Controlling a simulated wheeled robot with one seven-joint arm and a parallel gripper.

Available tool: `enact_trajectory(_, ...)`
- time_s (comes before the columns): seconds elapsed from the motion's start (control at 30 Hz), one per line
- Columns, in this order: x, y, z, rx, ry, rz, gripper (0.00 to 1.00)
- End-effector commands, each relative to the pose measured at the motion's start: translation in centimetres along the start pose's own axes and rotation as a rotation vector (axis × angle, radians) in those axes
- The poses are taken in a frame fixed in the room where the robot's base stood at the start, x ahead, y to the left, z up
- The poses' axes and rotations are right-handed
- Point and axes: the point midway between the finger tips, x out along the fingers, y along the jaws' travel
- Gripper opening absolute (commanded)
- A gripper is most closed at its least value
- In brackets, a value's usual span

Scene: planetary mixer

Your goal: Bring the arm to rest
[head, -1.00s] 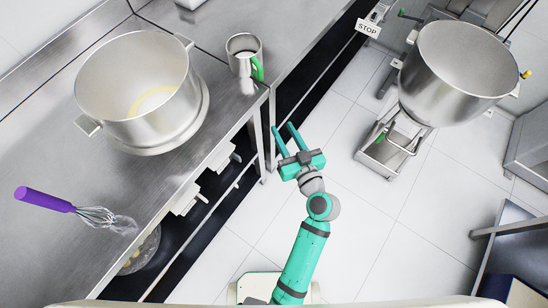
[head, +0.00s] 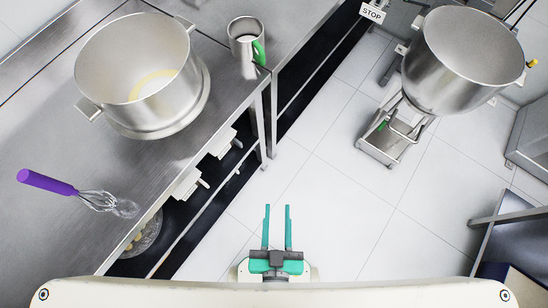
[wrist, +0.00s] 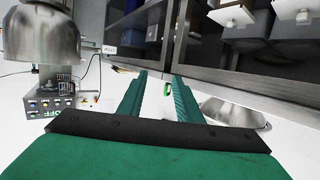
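My gripper (head: 277,228) is low in the middle of the head view, close in front of my own body. Its two teal fingers point away from me and stand apart with nothing between them. The rest of my arm is mostly hidden behind my body's edge. In the wrist view my gripper (wrist: 158,85) also shows spread, empty fingers.
A steel counter (head: 40,140) on the left bears a large pot (head: 130,75), a mug with a green handle (head: 246,42) and a purple whisk (head: 48,182). A mixer bowl (head: 465,60) stands at upper right. The floor (head: 335,200) around my gripper is clear.

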Motion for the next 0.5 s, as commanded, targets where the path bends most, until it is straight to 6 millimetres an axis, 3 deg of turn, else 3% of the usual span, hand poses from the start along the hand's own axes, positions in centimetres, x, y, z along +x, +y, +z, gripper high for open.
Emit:
enact_trajectory(0.17,-1.9,-0.8,-1.1,-0.013,0.021,-0.025,0.32)
enact_trajectory(0.5,-2.0,-0.8,-1.3,-0.013,0.024,-0.027,0.32)
